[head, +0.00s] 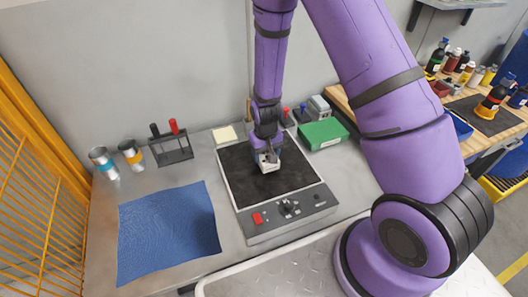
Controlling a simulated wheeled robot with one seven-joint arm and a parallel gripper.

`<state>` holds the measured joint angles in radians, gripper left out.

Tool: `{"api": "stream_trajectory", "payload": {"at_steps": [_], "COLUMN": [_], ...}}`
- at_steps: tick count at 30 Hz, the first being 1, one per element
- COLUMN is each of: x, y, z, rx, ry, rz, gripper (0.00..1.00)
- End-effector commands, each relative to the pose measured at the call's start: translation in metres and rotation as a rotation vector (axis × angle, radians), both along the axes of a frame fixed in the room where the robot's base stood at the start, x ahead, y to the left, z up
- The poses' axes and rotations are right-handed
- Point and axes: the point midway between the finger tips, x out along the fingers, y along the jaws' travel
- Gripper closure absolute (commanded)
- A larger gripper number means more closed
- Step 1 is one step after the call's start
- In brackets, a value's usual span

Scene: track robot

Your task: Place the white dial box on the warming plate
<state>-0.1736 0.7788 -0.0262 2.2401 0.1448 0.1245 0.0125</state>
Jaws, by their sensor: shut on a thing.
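The warming plate (248,197) lies in the middle of the grey bench, with a dark square top and a front panel carrying a red switch and knobs.
A blue cloth (167,232) lies left of the plate. A dark wire rack (172,150) and two cans stand at the back left. A yellow mesh fence (38,190) bounds the left.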

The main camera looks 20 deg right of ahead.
Motion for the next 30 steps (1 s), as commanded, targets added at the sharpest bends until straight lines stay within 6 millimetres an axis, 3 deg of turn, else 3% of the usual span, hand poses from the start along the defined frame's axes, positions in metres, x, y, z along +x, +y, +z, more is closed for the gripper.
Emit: {"api": "stream_trajectory", "payload": {"at_steps": [3,14,15,18,30], "x": [-0.0046,-0.0044,-0.0044,-0.0044,-0.0040], "y": [0.0023,0.0026,0.0026,0.0026,0.0026], "z": [-0.0114,-0.0147,-0.0146,-0.0144,-0.0063], "rx": [0.000,0.000,0.000,0.000,0.000], "ry": [0.001,0.000,0.000,0.000,-0.002], "rz": [0.001,0.001,0.001,0.001,0.001], "gripper": [0.67,0.67,0.29,0.11,0.11]}}
